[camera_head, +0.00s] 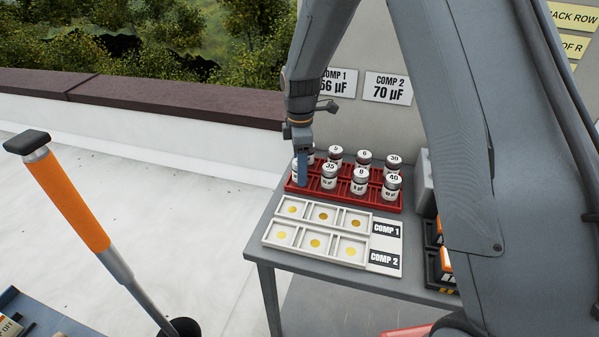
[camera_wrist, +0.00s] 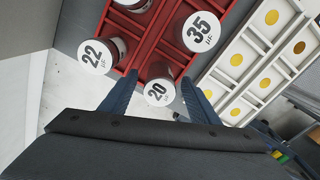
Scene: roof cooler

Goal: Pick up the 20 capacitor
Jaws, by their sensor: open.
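The 20 capacitor (camera_wrist: 158,92) is a silver can with a white lid marked 20, in the wrist view, standing in the red rack (camera_wrist: 151,40). My gripper (camera_wrist: 156,88) is open, with one blue finger on each side of the 20 lid; I cannot tell whether they touch it. In the head view my gripper (camera_head: 301,165) is at the left end of the red rack (camera_head: 376,202) and hides most of the capacitor there. The 22 capacitor (camera_wrist: 98,56) is close beside the left finger. The 35 capacitor (camera_wrist: 201,32) stands beyond the right finger.
Other capacitors, such as the 40 (camera_head: 392,186), fill the rack. A white tray (camera_head: 268,238) with yellow dots in empty compartments lies in front of it, beside COMP 1 and COMP 2 labels. A grey wall (camera_head: 352,130) rises behind the table. An orange post (camera_head: 75,210) stands at left.

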